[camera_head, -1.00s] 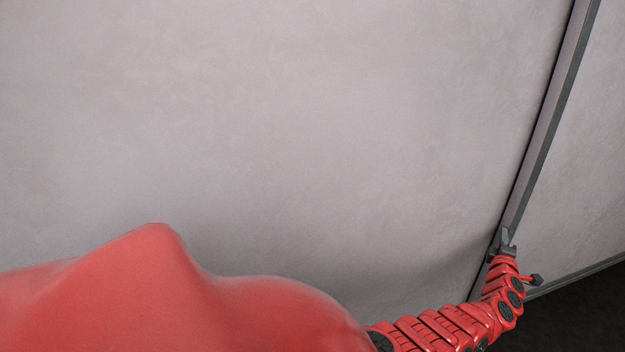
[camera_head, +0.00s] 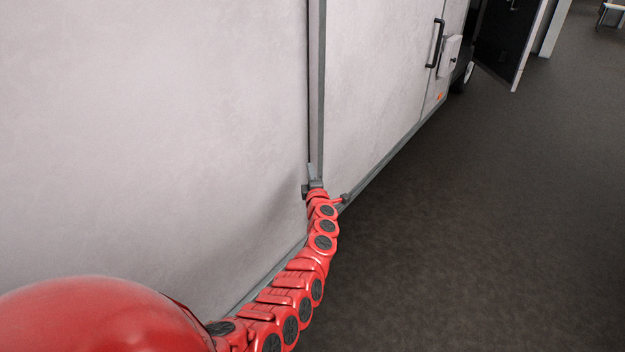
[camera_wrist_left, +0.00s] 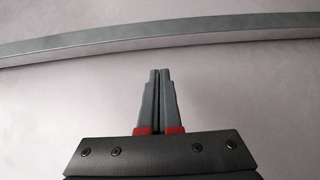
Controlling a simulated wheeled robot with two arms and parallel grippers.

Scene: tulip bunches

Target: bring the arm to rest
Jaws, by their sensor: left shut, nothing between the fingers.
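My left gripper (camera_head: 314,178) is at the end of my red segmented left arm, close to a grey vertical strip on a pale wall. Whether it touches the strip cannot be told in the head view. In the left wrist view the left gripper (camera_wrist_left: 159,75) points at the pale wall surface, with its two grey fingers together and nothing between them. My right gripper is not seen in either view.
The pale wall (camera_head: 160,110) fills the left side, with the grey strip (camera_head: 316,90) running up it. A dark handle (camera_head: 435,43) and a small box (camera_head: 450,53) are on it farther right. The dark floor (camera_head: 480,220) at the right is clear, and a door (camera_head: 510,40) stands beyond.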

